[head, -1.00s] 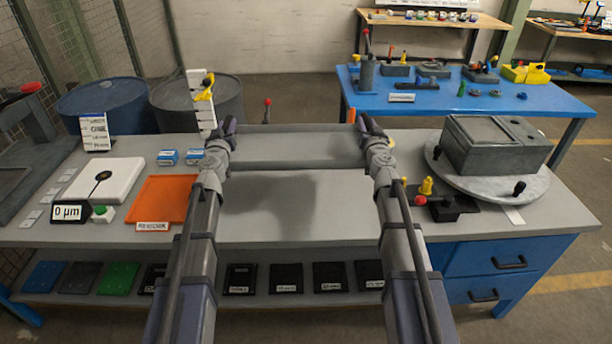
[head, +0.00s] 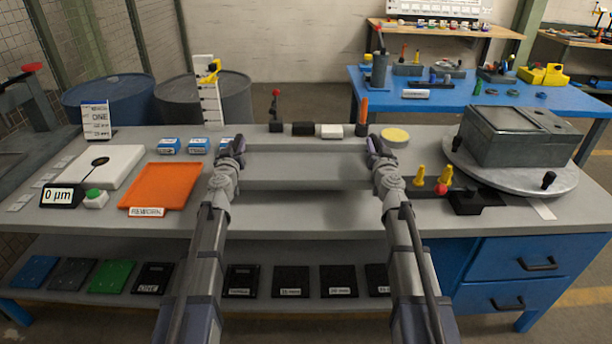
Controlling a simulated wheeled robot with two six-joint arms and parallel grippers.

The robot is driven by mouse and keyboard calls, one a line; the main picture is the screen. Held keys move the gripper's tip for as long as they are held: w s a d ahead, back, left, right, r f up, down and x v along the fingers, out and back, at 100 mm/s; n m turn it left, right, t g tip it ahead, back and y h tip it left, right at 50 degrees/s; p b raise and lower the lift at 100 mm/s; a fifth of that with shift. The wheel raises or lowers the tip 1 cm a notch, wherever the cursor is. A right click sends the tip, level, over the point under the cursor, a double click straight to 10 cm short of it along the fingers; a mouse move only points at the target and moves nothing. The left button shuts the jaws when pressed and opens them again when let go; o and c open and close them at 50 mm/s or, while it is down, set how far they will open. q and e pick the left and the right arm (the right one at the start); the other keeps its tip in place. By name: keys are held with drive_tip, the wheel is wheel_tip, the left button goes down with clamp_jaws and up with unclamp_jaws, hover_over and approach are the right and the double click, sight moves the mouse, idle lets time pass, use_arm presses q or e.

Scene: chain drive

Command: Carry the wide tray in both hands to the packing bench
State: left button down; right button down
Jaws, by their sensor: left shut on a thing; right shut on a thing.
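The wide grey tray (head: 305,184) is level between my two grippers, over the middle of a grey-topped bench (head: 290,222). It looks empty. My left gripper (head: 236,146) is shut on the tray's left end. My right gripper (head: 376,146) is shut on its right end. A soft shadow lies on the bench top at the tray's near side. I cannot tell whether the tray's underside touches the bench. The fingers partly hide the tray's ends. Which bench is the packing bench is not marked in view.
To the right are a black fixture (head: 475,200) and a turntable (head: 480,175) with a grey box. A blue bench (head: 460,92) stands behind.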

use_arm(q)
drive_tip(key=shift+d+f, duration=0.35)
drive_tip(key=shift+f, duration=0.15)
use_arm(e)
drive_tip(key=shift+a+f, duration=0.35)
drive_tip(key=shift+f, duration=0.15)
use_arm(q)
drive_tip(key=shift+f+b, duration=0.15)
drive_tip(key=shift+b, duration=0.2)
use_arm(e)
drive_tip(key=shift+f, duration=0.2)
